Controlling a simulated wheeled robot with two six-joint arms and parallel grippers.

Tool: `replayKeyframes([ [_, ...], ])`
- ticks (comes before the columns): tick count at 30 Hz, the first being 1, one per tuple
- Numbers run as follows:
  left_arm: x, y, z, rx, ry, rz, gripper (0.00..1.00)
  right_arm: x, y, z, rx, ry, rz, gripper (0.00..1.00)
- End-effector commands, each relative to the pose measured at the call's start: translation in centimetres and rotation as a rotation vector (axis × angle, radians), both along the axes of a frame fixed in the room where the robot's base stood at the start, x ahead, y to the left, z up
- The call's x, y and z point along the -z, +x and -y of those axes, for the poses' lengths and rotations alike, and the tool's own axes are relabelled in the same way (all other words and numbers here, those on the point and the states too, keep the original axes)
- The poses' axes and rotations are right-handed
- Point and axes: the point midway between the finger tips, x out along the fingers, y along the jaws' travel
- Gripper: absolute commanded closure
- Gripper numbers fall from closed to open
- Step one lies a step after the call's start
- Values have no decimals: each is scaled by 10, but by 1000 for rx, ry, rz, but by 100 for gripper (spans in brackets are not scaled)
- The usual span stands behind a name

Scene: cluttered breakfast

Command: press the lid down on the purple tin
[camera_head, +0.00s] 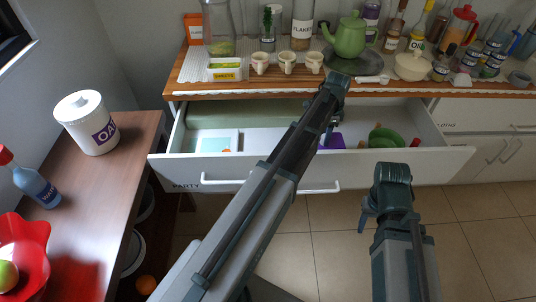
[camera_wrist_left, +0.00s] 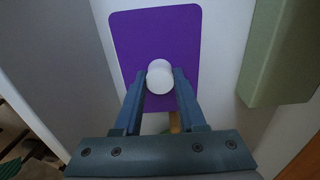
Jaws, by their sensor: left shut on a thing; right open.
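A purple rectangular lid (camera_wrist_left: 157,35) with rounded corners and a round white knob (camera_wrist_left: 160,77) fills the middle of the left wrist view. The two fingers of my left gripper (camera_wrist_left: 159,88) are shut on the knob. In the head view my left gripper (camera_head: 328,132) reaches down into the open drawer, and a bit of purple (camera_head: 335,142) shows beside it. The tin's sides are hidden, so I cannot tell whether the lid is seated. My right gripper (camera_head: 366,216) is open and empty, in front of the drawer.
The open drawer (camera_head: 225,176) also holds a light-blue item (camera_head: 206,140) at left and green bowls (camera_head: 385,136) at right. A green teapot (camera_head: 349,37) and cups (camera_head: 287,62) stand on the counter above. A wooden table (camera_head: 125,150) is at left.

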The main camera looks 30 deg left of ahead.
Motion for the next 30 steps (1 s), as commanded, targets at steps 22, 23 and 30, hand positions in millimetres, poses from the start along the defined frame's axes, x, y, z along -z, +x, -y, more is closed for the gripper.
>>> replayKeyframes([
  [22, 6, 0, 0, 0, 0, 0, 42, 6, 0, 0, 0, 0, 0, 50],
  [23, 6, 0, 0, 0, 0, 0, 37, 6, 0, 0, 0, 0, 0, 50],
  [30, 6, 0, 0, 0, 0, 0, 25, 6, 0, 0, 0, 0, 0, 50],
])
